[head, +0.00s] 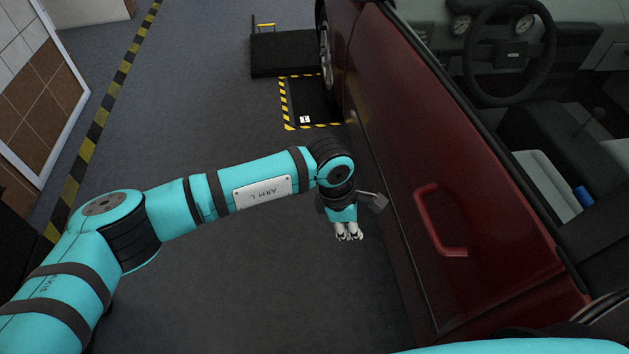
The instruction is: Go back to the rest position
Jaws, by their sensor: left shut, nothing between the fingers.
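My left gripper (348,232) hangs at the end of my teal left arm, fingers pointing down. It is shut and holds nothing. It is in the middle of the view, just left of the red car door and its red handle (440,222). I cannot tell whether my left wrist touches the door. My right gripper is not in view; a teal piece of my own body shows at the bottom right edge.
The red car (400,120) fills the right side, with a steering wheel (510,50) and seats inside. A black platform (283,50) and a yellow-black marked floor area (305,105) lie ahead. Grey floor (190,110) is clear at left, bounded by a striped line (95,130).

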